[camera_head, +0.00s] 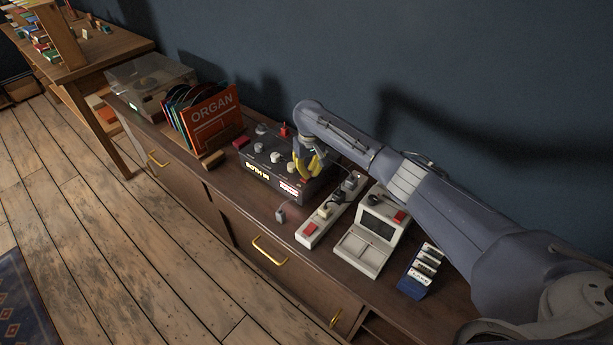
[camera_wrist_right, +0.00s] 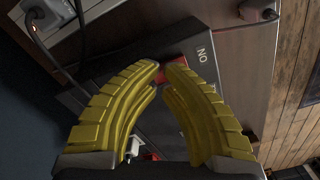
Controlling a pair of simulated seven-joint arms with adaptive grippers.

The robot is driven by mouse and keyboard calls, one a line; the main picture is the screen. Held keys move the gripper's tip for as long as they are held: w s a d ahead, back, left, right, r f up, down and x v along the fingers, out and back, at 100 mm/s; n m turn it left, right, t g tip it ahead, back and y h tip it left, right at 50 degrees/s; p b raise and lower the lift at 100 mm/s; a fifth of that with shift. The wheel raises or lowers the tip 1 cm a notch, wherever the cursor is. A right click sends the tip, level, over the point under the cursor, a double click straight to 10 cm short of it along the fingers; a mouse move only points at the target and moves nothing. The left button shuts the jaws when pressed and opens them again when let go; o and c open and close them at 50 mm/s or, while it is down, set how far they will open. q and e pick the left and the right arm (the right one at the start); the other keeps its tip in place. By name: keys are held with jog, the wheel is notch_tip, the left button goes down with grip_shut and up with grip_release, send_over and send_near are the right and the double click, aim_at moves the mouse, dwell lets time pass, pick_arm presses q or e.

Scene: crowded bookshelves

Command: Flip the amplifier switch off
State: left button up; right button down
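The amplifier is a dark box (camera_head: 262,168) with several pale knobs on top and a lit "BOTH IN" sign on its front, in the middle of the sideboard in the head view. My right gripper (camera_head: 308,168) points down over its right end. In the right wrist view its yellow fingers (camera_wrist_right: 164,67) curve inward, tips almost meeting, with nothing visible held. A red switch part (camera_wrist_right: 173,77) shows just behind the tips, beside white "ON" lettering. The fingers partly hide it, and I cannot tell whether they touch it. My left gripper is not in view.
Right of the amplifier lie a white power strip (camera_head: 329,212) with plugs, a white device (camera_head: 371,235) and a blue card holder (camera_head: 420,272). Left are the ORGAN records (camera_head: 211,117) and a turntable (camera_head: 150,80). A grey plug (camera_head: 281,214) lies near the front edge.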

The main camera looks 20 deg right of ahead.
jog(key=shift+f, duration=0.45)
jog(key=shift+r, duration=0.1)
jog(key=shift+r, duration=3.4)
